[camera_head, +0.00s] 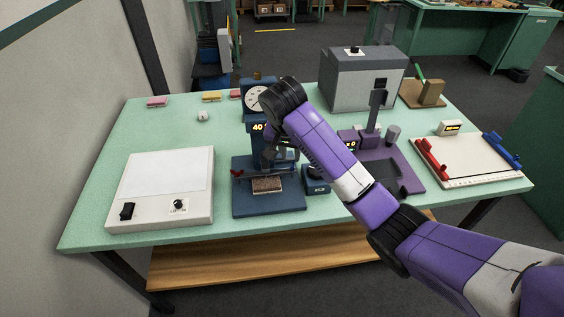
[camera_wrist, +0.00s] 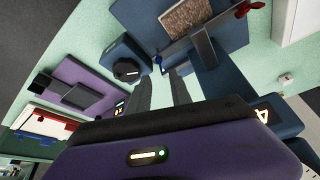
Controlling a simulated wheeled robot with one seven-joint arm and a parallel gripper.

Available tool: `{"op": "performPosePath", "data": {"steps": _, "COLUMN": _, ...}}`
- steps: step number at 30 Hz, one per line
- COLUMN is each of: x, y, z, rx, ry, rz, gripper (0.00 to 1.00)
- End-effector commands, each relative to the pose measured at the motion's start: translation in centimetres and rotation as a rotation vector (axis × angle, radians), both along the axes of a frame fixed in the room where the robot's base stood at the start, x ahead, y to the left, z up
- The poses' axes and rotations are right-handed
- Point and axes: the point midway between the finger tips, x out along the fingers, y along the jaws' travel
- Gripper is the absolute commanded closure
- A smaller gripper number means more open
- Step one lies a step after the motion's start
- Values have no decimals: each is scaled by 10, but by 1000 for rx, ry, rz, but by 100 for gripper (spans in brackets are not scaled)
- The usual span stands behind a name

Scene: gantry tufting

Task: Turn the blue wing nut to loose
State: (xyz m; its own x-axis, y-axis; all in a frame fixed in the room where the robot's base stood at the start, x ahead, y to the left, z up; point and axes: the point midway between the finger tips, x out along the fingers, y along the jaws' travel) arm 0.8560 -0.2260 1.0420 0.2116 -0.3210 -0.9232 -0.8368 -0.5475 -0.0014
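The blue wing nut (camera_wrist: 157,60) shows small in the wrist view, at the end of a grey clamp bar (camera_wrist: 185,42) on the dark blue gauge stand. In the head view I cannot make it out near my arm. My gripper (camera_wrist: 163,76) points at it, its two dark fingers apart with a gap between them. The wing nut appears just beyond the fingertips, roughly in line with the gap; contact cannot be told. In the head view my gripper (camera_head: 284,152) is at the stand, partly hidden. A red wing nut (camera_wrist: 243,9) is at the bar's other end, also in the head view (camera_head: 237,174).
The stand's base (camera_head: 270,205) bears a brown tufted sample (camera_head: 268,184) and a dial gauge (camera_head: 257,98). A small blue knob box (camera_head: 316,181) stands close right, then a purple device (camera_head: 408,177). A white panel box (camera_head: 160,185) is left. Green tabletop (camera_head: 110,137) is clear at the left.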

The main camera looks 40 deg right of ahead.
Motion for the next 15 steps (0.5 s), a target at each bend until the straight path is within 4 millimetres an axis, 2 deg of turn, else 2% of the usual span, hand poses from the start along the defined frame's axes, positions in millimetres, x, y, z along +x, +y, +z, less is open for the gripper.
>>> {"op": "performPosePath", "data": {"steps": 9, "x": 8, "y": -16, "z": -42, "rx": 0, "ry": 6, "rz": -3, "gripper": 75}}
{"op": "performPosePath", "data": {"steps": 15, "x": 14, "y": -22, "z": -62, "rx": 1, "ry": 4, "rz": 0, "gripper": 75}}
